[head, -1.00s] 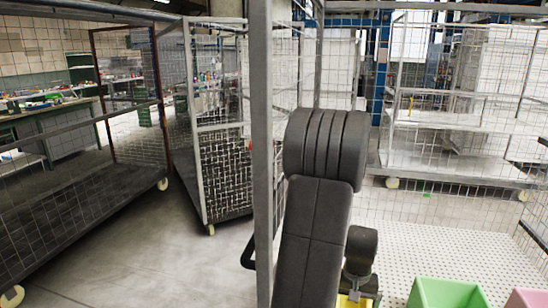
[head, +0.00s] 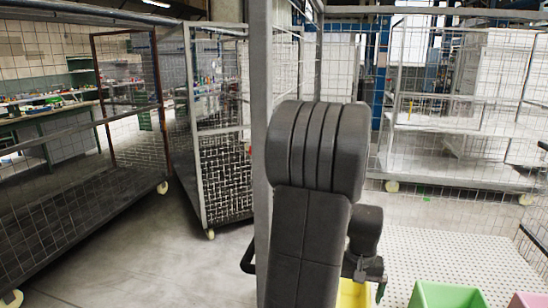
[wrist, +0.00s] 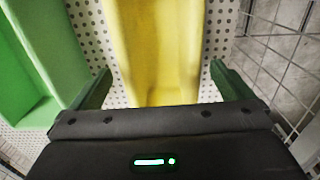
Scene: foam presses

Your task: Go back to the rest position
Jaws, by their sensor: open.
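My gripper (wrist: 163,82) is open in the wrist view, its two dark green fingers spread wide with nothing held between them. A yellow bin (wrist: 158,45) shows beyond and between the fingers; its image is blurred. In the head view, my dark arm stands upright in the middle and hides much behind it. One green fingertip shows just below my wrist, above the floor panel. The yellow bin also shows in the head view (head: 353,295), mostly hidden behind my arm.
A green bin (head: 447,297) and a pink bin (head: 526,301) stand right of the yellow one on a white perforated panel (head: 455,250). A grey post (head: 261,150) rises close beside my arm. Wire cages (head: 224,175) stand behind; the floor at left is clear.

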